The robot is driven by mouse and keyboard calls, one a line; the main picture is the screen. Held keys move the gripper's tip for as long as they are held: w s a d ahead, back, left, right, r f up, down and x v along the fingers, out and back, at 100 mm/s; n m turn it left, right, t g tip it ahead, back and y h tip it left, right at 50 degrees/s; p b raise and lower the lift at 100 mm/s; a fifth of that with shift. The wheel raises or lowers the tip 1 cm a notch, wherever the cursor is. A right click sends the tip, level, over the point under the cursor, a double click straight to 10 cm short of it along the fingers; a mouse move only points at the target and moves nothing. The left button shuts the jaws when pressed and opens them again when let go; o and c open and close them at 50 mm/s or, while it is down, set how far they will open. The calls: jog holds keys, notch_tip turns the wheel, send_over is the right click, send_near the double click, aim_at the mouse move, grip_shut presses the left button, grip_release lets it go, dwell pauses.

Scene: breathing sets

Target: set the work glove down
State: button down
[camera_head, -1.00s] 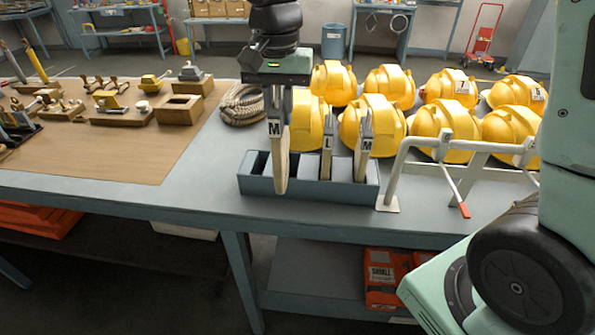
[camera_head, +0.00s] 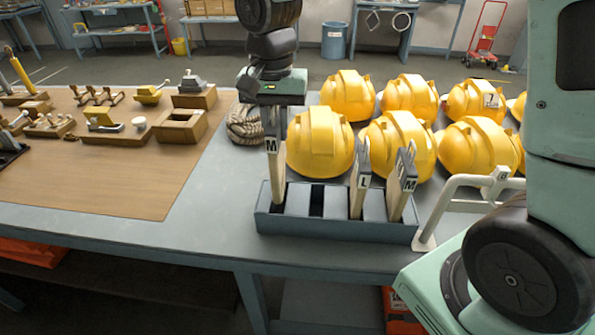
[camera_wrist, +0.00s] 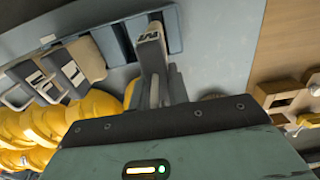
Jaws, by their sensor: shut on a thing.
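The work glove (camera_head: 277,181) is a pale, flat, upright piece with a dark cuff marked M. My gripper (camera_head: 271,128) is shut on its cuff from above. The glove's lower end is at the leftmost compartment of the blue-grey slotted rack (camera_head: 335,229), and its tip appears to be inside. Whether it touches the floor of the slot cannot be told.
A glove marked L (camera_head: 361,185) and another marked M (camera_head: 403,183) stand in the rack's right part. Yellow helmets (camera_head: 320,142) stand close behind it. A white metal stand (camera_head: 445,205) is at its right. Coiled rope (camera_head: 243,127) lies behind left. Bare table shows left of the rack.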

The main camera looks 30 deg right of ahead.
jog(key=shift+f+p, duration=0.65)
jog(key=shift+f, duration=2.65)
jog(key=shift+f, duration=0.2)
jog(key=c, duration=1.3)
grip_release()
jog(key=shift+c, duration=0.2)
jog(key=shift+r, duration=0.1)
jog(key=shift+r, duration=0.1)
